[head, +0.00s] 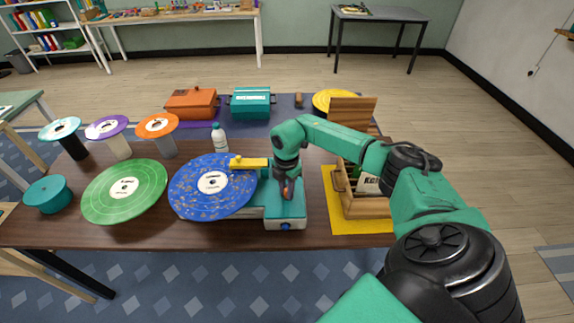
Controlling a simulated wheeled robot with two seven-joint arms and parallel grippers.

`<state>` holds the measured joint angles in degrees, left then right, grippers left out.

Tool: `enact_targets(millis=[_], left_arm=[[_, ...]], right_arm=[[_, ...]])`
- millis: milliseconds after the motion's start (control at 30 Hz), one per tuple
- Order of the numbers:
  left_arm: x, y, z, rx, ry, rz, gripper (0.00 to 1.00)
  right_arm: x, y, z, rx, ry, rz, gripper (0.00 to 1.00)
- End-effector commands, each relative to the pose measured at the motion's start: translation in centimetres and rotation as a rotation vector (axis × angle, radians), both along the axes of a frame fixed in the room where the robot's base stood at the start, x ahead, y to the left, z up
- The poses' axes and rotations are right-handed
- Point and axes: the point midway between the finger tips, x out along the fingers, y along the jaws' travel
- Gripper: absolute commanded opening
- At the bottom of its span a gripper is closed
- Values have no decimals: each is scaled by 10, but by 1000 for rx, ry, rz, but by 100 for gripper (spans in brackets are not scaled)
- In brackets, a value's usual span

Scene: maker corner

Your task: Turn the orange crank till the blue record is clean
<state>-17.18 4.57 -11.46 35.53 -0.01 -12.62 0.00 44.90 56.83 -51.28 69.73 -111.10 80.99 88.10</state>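The blue record (208,200) lies flat at the middle of the table, with many tan specks over its surface. A yellow arm (250,162) reaches over its upper right edge. The record sits beside a teal and white machine (285,212) with a blue knob on its front. My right gripper (288,188) points down over the top of this machine. A small orange part, the orange crank (288,185), shows at its fingertips; most of it is hidden by the gripper. Whether the fingers are closed on it is too small to tell. My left gripper is not in view.
A green record (124,192) lies left of the blue one. Small discs on stands and a teal round box (47,194) are further left. A white bottle (219,138) stands behind the blue record. A wooden crate (364,206) on a yellow mat is at the right.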

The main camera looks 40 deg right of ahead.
Motion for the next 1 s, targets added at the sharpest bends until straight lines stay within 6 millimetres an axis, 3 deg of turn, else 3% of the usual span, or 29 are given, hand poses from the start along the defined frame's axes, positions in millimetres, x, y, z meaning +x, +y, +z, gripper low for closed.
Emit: enact_targets(millis=[333, 467, 567, 833, 1000], left_arm=[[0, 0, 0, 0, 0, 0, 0], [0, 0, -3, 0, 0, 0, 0], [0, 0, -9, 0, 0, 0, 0], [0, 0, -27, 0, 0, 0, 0], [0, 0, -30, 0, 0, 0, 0]], right_arm=[[0, 0, 0, 0, 1, 0, 54], [1, -1, 9, -1, -2, -1, 54], [1, -1, 29, -3, -3, 2, 54], [1, 0, 109, 0, -6, 2, 54], [1, 0, 140, 0, -2, 1, 54]])
